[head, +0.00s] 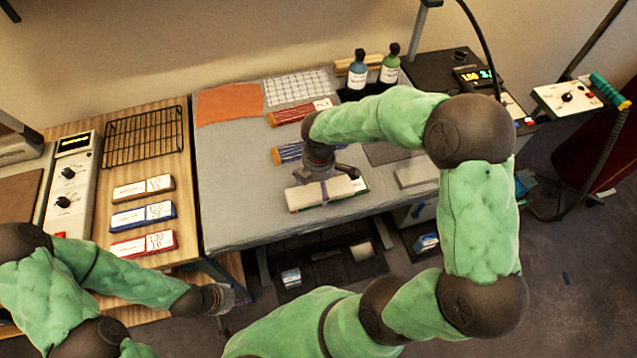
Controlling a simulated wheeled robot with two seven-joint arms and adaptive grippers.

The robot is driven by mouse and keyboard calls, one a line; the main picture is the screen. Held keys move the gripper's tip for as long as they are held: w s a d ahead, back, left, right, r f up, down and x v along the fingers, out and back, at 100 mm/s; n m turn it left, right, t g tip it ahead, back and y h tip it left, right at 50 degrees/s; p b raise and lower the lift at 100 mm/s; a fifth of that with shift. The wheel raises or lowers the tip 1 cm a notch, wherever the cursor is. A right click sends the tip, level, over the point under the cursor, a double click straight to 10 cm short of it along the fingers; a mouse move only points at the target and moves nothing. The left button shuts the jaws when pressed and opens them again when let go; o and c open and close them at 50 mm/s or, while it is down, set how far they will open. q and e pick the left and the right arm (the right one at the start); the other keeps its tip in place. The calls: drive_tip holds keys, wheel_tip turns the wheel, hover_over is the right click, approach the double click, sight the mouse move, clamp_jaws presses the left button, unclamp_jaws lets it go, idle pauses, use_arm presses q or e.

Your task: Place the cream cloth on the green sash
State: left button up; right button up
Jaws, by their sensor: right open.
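The cream cloth (305,196) is a long folded strip near the front edge of the grey-covered table. A narrow green edge with a white tag, which looks like the green sash (363,185), shows at the cloth's right end; the rest of it is hidden under the cloth. My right gripper (335,181) points down at the middle of the cloth with its fingers apart. I cannot tell whether its fingers touch the cloth. My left gripper (222,302) is low at the left, away from the cloth; its fingers are too small to read.
A red sash (297,113) and a blue sash (287,153) lie behind the cloth. An orange cloth (229,104), a checked cloth (296,87) and two bottles (357,72) are at the back. The grey table's left front (235,215) is clear.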

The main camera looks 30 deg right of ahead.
sight(319, 187)
wheel_tip(319, 187, up, 12)
drive_tip(key=p, duration=0.3)
drive_tip(key=shift+r, duration=0.2)
drive_tip(key=shift+s+f, duration=0.1)
